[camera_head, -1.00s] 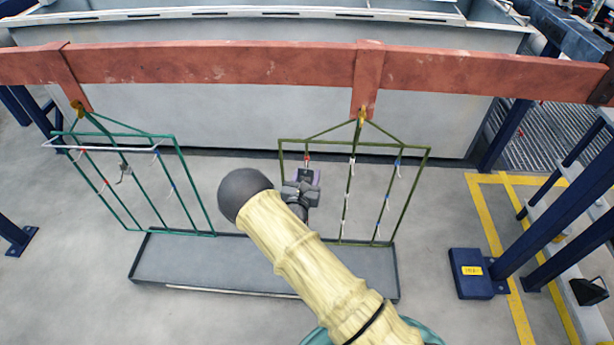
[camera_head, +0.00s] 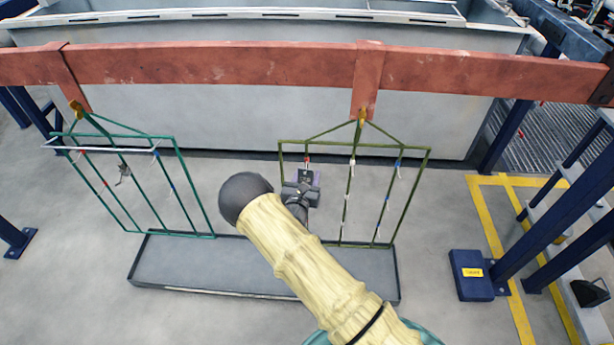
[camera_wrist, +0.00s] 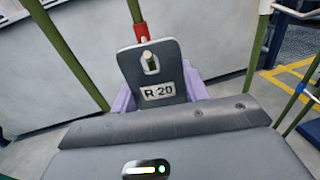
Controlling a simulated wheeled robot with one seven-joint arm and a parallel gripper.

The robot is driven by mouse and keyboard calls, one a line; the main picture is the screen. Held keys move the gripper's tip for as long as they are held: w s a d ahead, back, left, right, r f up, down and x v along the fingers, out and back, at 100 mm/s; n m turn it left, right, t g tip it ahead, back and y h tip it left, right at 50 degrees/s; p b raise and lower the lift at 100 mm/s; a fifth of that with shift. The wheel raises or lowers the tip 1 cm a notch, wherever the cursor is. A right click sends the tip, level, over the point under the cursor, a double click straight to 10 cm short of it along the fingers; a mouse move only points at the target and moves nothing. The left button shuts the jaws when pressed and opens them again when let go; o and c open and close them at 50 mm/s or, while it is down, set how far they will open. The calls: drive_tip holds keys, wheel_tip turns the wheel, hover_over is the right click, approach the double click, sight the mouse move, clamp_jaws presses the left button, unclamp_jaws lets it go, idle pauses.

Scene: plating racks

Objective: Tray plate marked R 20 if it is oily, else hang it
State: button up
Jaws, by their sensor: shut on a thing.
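A dark grey plate (camera_wrist: 152,75) marked R 20 is held upright by my gripper (camera_head: 302,190), which is shut on its lower part. The purple finger pads (camera_wrist: 197,82) show behind the plate in the wrist view. A hole near the plate's top shows a white and green piece in it; I cannot tell whether a hook passes through. The red-marked hook (camera_wrist: 141,31) of the olive rack (camera_head: 345,143) is right at the plate's top. The visible face looks matte, with no clear oily sheen. A shallow grey tray (camera_head: 180,262) lies on the floor below.
A teal rack (camera_head: 165,143) with several hooks hangs at the left from the red beam (camera_head: 215,62). The olive rack also has white-marked and blue-marked hooks. A large grey tank (camera_head: 230,110) stands behind. Blue posts (camera_head: 560,225) stand at the right.

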idle(0.3)
drive_tip(key=o, duration=1.1)
drive_tip(key=shift+o, duration=0.2)
drive_tip(key=v, duration=1.7)
drive_tip(key=shift+s, duration=0.25)
